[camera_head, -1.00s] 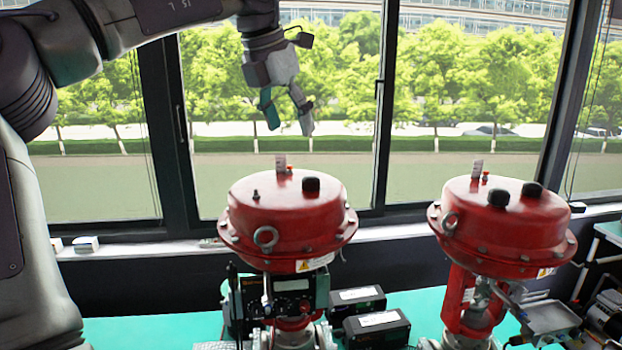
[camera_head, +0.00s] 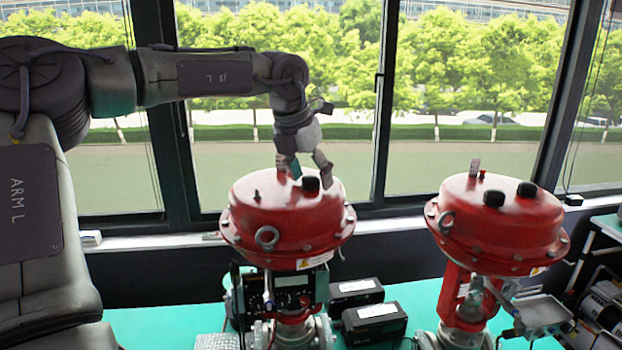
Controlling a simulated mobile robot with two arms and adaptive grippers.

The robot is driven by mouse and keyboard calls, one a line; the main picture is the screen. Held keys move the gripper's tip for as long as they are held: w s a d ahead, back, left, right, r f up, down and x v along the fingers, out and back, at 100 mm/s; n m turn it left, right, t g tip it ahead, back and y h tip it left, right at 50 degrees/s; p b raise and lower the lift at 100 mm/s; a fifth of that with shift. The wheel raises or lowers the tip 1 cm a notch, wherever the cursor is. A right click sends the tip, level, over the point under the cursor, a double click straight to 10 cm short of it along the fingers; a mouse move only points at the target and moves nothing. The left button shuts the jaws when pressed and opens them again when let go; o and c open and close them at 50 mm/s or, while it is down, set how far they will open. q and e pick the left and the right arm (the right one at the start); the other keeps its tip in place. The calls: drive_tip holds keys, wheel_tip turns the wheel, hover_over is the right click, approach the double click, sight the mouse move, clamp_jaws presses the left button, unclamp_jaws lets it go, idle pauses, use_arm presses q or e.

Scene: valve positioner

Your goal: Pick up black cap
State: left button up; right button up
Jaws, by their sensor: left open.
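A black cap (camera_head: 311,184) stands on top of the left red valve actuator (camera_head: 285,220). Two more black caps, one in front (camera_head: 494,199) and one behind to the right (camera_head: 527,189), stand on the right red actuator (camera_head: 500,228). My left gripper (camera_head: 307,174) points down just above the left actuator, open and empty. Its fingers appear on either side of the single cap in the picture, close to it. Whether they touch it, or how they line up in depth, I cannot tell. My right gripper is out of view.
Two black boxes (camera_head: 374,323) lie on the green table (camera_head: 165,326) between the actuators. A small dark stud (camera_head: 257,196) and a lifting eye (camera_head: 267,238) are on the left actuator. Windows (camera_head: 440,90) rise behind. Other equipment stands at the far right.

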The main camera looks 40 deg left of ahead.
use_arm(q)
drive_tip(key=shift+s, duration=0.1)
drive_tip(key=shift+c, duration=0.3)
drive_tip(key=shift+r, duration=0.1)
drive_tip(key=c, duration=0.8)
